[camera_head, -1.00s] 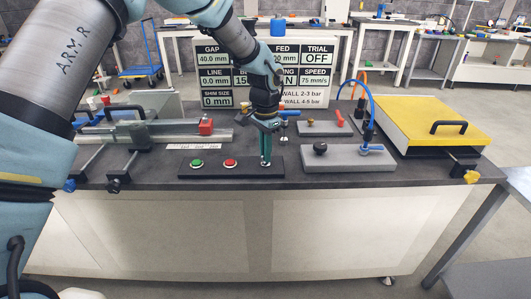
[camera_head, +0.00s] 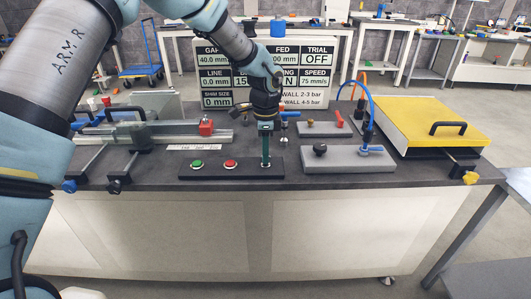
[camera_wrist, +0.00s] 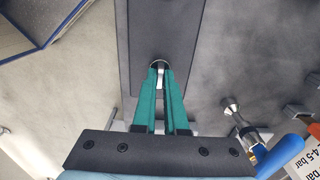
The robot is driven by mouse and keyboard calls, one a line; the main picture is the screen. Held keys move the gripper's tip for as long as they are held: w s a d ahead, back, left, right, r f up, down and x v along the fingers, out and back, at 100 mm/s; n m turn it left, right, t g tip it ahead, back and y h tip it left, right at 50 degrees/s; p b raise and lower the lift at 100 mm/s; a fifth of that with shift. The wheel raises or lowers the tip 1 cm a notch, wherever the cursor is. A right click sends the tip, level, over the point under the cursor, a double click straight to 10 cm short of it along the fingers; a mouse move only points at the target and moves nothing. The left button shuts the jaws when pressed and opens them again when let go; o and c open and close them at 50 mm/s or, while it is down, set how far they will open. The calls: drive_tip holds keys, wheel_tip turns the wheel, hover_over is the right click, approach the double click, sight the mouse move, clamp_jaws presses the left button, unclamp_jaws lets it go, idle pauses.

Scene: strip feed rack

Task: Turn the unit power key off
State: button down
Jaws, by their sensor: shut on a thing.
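The black control box (camera_head: 220,172) lies at the front middle of the bench. It has a green button (camera_head: 197,164) and a red button (camera_head: 230,164). The power key sits at its right end, mostly hidden by my fingers in the head view. In the wrist view the key (camera_wrist: 160,79) shows as a small silver piece between the green fingertips, at a round metal lock. My gripper (camera_head: 266,160) points straight down and is shut on the key. The box's black top also shows in the wrist view (camera_wrist: 160,25).
A grey plate (camera_head: 350,160) with a black knob and blue valve stands to the right. A yellow-lidded box (camera_head: 420,120) is further right. A display board (camera_head: 215,70), partly covered by my arm, stands behind; its TRIAL field reads OFF. A clamp rail (camera_head: 160,130) lies left.

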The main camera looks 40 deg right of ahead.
idle(0.4)
drive_tip(key=c, duration=1)
unclamp_jaws()
drive_tip(key=shift+o, duration=0.2)
wheel_tip(320, 180, up, 11)
drive_tip(key=b, duration=0.2)
drive_tip(key=shift+b, duration=0.35)
drive_tip(key=shift+f, duration=0.1)
drive_tip(key=w+a+n, duration=0.5)
drive_tip(key=a, duration=0.7)
drive_tip(key=w+a+n, duration=0.5)
drive_tip(key=a, duration=0.6)
drive_tip(key=s+a+f+n, duration=0.1)
drive_tip(key=s+a+n, duration=0.2)
drive_tip(key=a+n, duration=0.4)
drive_tip(key=s+a+f+n+t, duration=0.1)
drive_tip(key=s+a+n, duration=0.2)
drive_tip(key=a, duration=1.6)
drive_tip(key=n, duration=0.4)
drive_tip(key=shift+f+n+t, duration=0.15)
drive_tip(key=shift+n+t, duration=0.15)
